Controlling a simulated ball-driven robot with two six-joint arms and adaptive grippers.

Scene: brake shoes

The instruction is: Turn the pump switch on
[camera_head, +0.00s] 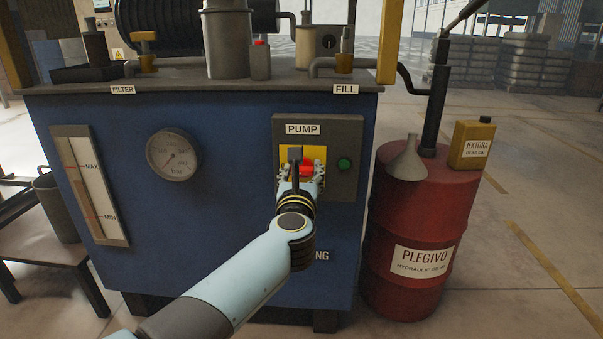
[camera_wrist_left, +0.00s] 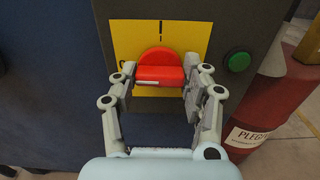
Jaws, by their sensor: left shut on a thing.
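The pump switch is a red rotary knob (camera_wrist_left: 160,69) on a yellow plate (camera_wrist_left: 120,37). It also shows in the head view (camera_head: 306,170), partly hidden by my gripper. A small white mark lies along the knob's handle, which sits about level across the plate. My left gripper (camera_wrist_left: 158,82) has one finger on each side of the knob's handle and is shut on it. The left gripper also shows in the head view (camera_head: 299,178) in front of the grey switch box (camera_head: 345,183) labelled PUMP. My right gripper is not in view.
A green button or lamp (camera_head: 344,164) is right of the knob on the box. A blue tank (camera_head: 230,200) carries a pressure gauge (camera_head: 173,155) and a level gauge (camera_head: 90,180). A red oil drum (camera_head: 415,240) stands close on the right, with a funnel (camera_head: 407,160) on top.

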